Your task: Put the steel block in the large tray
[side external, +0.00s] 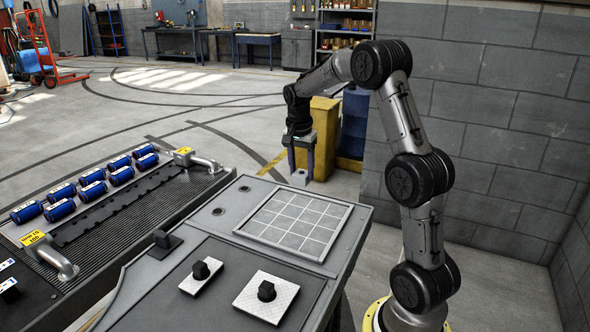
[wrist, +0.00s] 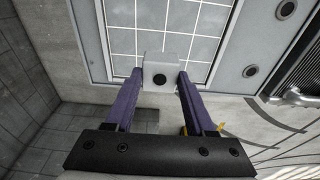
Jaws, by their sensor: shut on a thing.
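My gripper (side external: 301,168) is shut on a small light-grey steel block (side external: 299,179). The block is held in the air near the far end of the table. In the wrist view, the steel block (wrist: 168,72) sits between the two purple fingers, with a dark round knob or hole on its face. The large tray (side external: 295,224) is a flat framed square with a white grid, lying empty on the table. In the wrist view, the block overlaps the edge of the large tray (wrist: 125,42). The exact height of the block above the table cannot be told.
Nearer on the grey table (side external: 225,240) are a dark plate with a black knob (side external: 165,241), a small pale plate with a knob (side external: 200,278) and a larger one (side external: 266,299). Blue cylinders (side external: 93,175) line a rack at left. A yellow bin (side external: 325,140) stands behind.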

